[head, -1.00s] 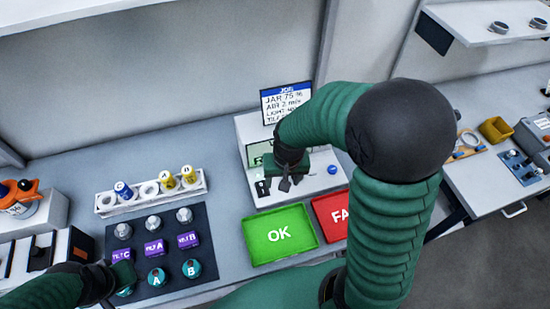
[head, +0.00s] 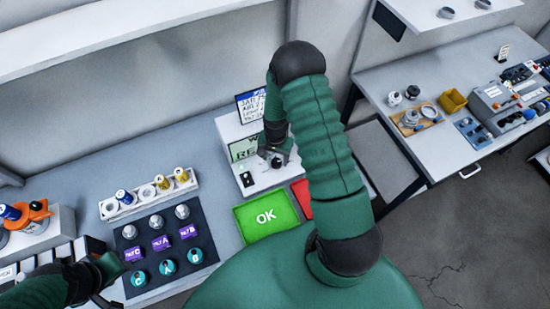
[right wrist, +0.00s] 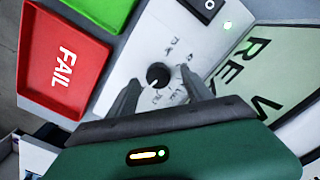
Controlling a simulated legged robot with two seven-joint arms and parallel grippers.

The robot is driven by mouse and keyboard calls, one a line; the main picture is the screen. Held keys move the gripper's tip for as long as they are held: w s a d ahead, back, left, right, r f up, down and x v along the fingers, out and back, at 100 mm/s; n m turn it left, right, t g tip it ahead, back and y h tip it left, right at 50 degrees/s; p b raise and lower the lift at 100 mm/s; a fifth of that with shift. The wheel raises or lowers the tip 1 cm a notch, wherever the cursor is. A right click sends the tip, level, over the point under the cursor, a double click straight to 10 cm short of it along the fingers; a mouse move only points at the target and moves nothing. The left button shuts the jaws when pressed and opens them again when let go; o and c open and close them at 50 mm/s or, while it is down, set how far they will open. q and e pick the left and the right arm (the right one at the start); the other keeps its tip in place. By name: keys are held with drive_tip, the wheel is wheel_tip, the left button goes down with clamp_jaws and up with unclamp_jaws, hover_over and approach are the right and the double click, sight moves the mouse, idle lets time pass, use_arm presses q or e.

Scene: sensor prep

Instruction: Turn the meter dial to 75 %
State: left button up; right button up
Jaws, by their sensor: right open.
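The meter (head: 228,128) is a white box with a pale green display, standing at the back of the bench. Its dial (right wrist: 158,75) is a black round knob with a white pointer mark, on the white panel with printed marks around it. My right gripper (right wrist: 161,78) is open, with one finger on each side of the dial; I cannot tell whether they touch it. In the head view my right gripper (head: 275,155) is over the meter's front panel and covers part of it. My left gripper (head: 107,284) is at the lower left, away from the meter; its jaw opening is unclear.
A green OK tray (head: 265,216) and a red FAIL tray (right wrist: 64,68) lie in front of the meter. A dark mat (head: 130,240) with several parts and a white rack (head: 108,210) are to the left. A job card (head: 251,105) stands behind the meter.

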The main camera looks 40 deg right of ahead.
sight(278, 161)
drive_tip(key=shift+d+f, duration=0.3)
drive_tip(key=shift+f, duration=0.45)
drive_tip(key=shift+d+f, duration=0.3)
drive_tip(key=shift+f, duration=0.4)
drive_tip(key=shift+a+r, duration=0.1)
drive_tip(key=shift+a, duration=0.2)
drive_tip(key=shift+c, duration=0.8)
drive_tip(key=shift+a+r, duration=0.1)
drive_tip(key=shift+a, duration=0.1)
drive_tip(key=c, duration=0.9)
drive_tip(key=shift+d, duration=0.25)
clamp_jaws()
